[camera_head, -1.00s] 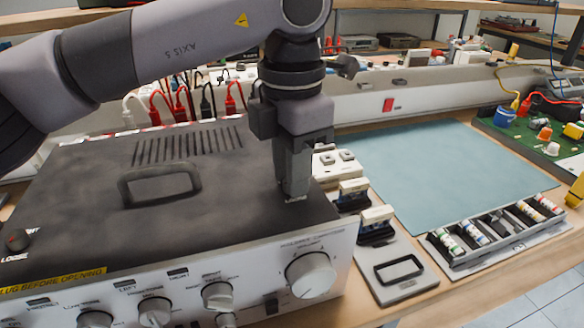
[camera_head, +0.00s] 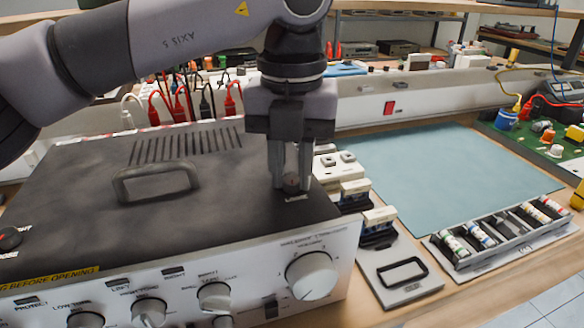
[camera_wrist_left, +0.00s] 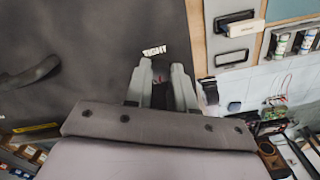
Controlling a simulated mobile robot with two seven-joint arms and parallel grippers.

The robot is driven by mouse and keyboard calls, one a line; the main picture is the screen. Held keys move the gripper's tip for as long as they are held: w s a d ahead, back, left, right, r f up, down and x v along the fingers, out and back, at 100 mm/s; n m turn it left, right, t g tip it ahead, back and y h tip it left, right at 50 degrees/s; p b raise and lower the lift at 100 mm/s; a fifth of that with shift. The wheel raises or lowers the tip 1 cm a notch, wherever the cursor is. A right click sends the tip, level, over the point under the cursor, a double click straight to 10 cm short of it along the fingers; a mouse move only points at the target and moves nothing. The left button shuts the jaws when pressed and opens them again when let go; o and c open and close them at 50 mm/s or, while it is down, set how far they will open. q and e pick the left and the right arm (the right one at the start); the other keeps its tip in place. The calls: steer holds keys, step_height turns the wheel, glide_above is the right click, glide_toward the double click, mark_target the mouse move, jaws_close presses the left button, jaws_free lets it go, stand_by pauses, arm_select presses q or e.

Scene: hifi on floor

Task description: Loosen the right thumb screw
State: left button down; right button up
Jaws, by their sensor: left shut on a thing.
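The hifi amplifier (camera_head: 90,225) has a dark top cover and a silver front with knobs. My left gripper (camera_head: 291,184) points straight down at the cover's right side. Its two fingers are shut on the right thumb screw (camera_head: 291,182), a small dark knob mostly hidden between them. In the left wrist view the fingertips (camera_wrist_left: 161,80) flank the dark screw, beside a white label reading "TIGHT" (camera_wrist_left: 154,51). Another thumb screw (camera_head: 9,238) sits at the cover's left edge. My right gripper is not in view.
A black handle (camera_head: 155,182) stands up from the cover. To the right are white block-like parts (camera_head: 355,190), a blue-green mat (camera_head: 430,165) and a tray of small bottles (camera_head: 500,235). Red, white and black plugs and cables (camera_head: 185,100) stand behind the amplifier.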

mark_target(292, 179)
arm_select(q)
steer(key=shift+n, duration=1.3)
steer(key=c, duration=0.9)
jaws_free()
steer(key=shift+c, duration=0.2)
steer(key=shift+r, duration=0.15)
steer(key=shift+r+p, duration=0.4)
steer(key=shift+r, duration=3.05)
